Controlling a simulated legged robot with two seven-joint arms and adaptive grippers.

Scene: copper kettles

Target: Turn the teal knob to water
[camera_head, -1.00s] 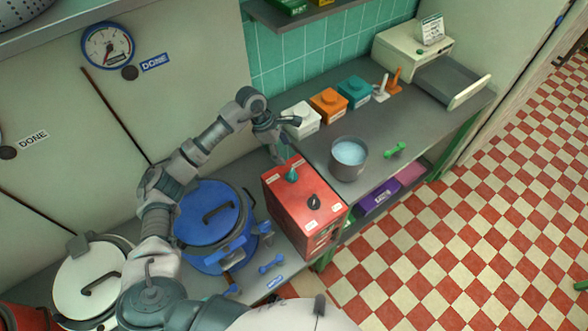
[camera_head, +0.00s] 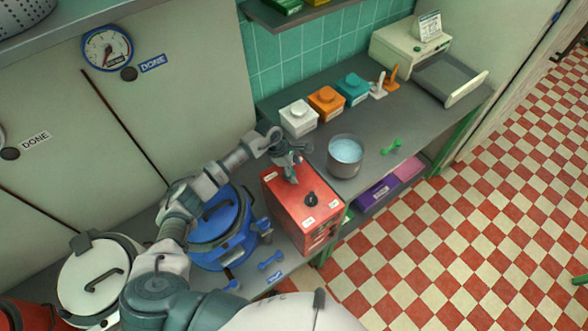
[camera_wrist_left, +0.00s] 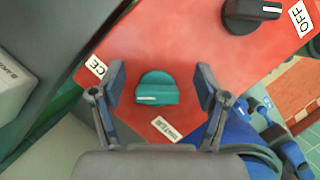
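The teal knob (camera_wrist_left: 157,92) sits on the top face of the red box (camera_head: 292,208). In the wrist view its white mark lies toward the left of the picture. A label reading "...CE" (camera_wrist_left: 97,66) is at its upper left, and a small label too blurred to read (camera_wrist_left: 166,128) is below it. My left gripper (camera_wrist_left: 163,86) is open, with one finger on each side of the knob and gaps showing on both sides. In the head view the left gripper (camera_head: 290,172) is over the box and largely hides the knob. My right gripper is not in view.
A black knob (camera_head: 311,199) with an "OFF" label is on the same box. A grey pot (camera_head: 346,157) of pale blue contents stands to the right. White (camera_head: 298,119), orange (camera_head: 327,104) and teal (camera_head: 353,89) containers stand behind. A blue pot (camera_head: 218,222) is at the left.

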